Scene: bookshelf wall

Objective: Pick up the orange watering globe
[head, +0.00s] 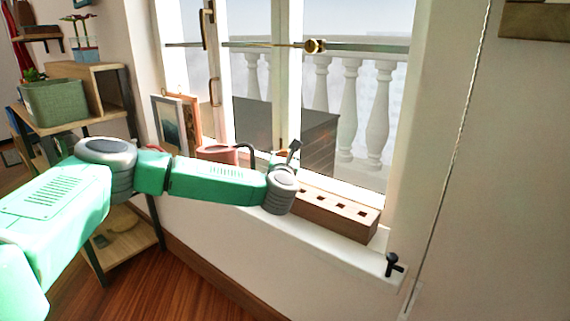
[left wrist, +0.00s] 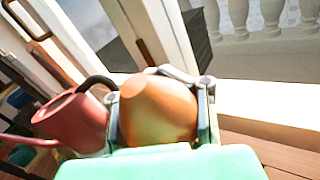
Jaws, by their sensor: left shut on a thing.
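The orange watering globe (left wrist: 157,112) fills the middle of the left wrist view, round and glossy. My left gripper (left wrist: 162,100) has a finger on each side of it and is shut on it. In the head view my left gripper (head: 288,158) is over the window sill, behind my green arm. I cannot make out the globe there. The globe's lower part is hidden in the left wrist view by the green part of my own arm. My right gripper is in neither view.
A red watering can (left wrist: 72,121) stands left of the globe, and shows in the head view (head: 217,153). A wooden block with several holes (head: 340,212) lies on the white sill (head: 368,258). Framed pictures (head: 176,122) lean left. A shelf with a green basket (head: 54,101) is farther left.

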